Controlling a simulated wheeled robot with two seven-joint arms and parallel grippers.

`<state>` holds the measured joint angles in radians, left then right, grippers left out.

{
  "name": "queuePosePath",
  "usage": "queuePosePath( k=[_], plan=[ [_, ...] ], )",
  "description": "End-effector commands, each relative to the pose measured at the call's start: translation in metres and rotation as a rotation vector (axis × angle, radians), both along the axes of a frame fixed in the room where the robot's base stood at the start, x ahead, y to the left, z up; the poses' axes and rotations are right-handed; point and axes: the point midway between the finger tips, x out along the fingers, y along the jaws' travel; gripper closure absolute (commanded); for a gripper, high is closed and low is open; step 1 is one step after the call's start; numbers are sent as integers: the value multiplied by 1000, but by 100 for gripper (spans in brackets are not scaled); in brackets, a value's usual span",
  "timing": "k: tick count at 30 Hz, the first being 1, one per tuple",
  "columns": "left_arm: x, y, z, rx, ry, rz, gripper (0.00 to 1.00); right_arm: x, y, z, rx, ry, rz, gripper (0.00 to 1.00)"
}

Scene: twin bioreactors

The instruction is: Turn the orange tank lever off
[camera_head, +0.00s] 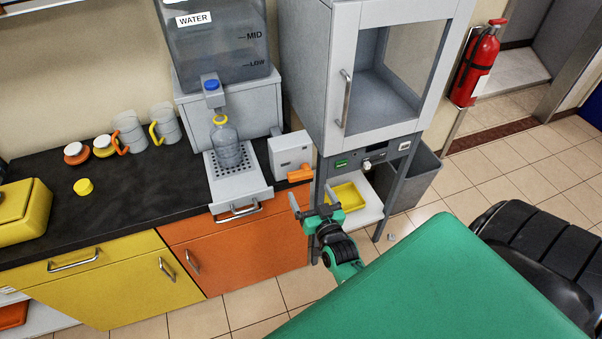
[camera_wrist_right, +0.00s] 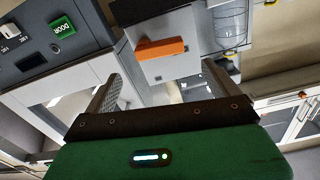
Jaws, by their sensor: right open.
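The orange lever (camera_head: 300,174) sticks out from the front of a small white box (camera_head: 288,152) at the right end of the dark counter. In the right wrist view the lever (camera_wrist_right: 161,48) lies crosswise just beyond the fingertips, between their lines. My right gripper (camera_head: 314,202) is open and empty, a little below and in front of the lever, apart from it. Its two fingers also show in the right wrist view (camera_wrist_right: 163,88). The water tank (camera_head: 215,45) stands at the back, with a blue-topped tap (camera_head: 211,86). My left gripper is not in view.
A clear bottle (camera_head: 228,148) stands on the drip tray (camera_head: 250,186) beneath the tap. A grey cabinet (camera_head: 350,60) stands close right of the lever box, with a yellow tray (camera_head: 347,196) below. Mugs (camera_head: 128,132) and a yellow box (camera_head: 22,212) are at left.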

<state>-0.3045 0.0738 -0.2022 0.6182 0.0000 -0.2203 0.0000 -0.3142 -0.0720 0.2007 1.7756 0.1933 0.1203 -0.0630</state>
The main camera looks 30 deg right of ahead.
Motion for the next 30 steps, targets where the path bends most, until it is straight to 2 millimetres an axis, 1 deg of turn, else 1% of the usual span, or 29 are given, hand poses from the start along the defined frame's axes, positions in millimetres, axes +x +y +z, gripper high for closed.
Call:
queuePosePath(
  k=[1,9,15,21,28,29,30],
  plan=[
    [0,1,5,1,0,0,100,10,-3,3,-1,-1,0,8],
    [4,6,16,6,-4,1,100,54,-13,3,-1,-1,0,8],
    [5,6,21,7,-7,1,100,75,-18,1,-1,-1,0,8],
    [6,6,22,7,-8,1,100,82,-20,0,-1,1,0,8],
    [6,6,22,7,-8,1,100,82,-20,0,-1,1,0,8],
    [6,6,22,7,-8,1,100,82,-20,-1,-1,1,0,14],
    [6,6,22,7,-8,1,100,82,-20,0,-1,1,0,22]
  ],
)
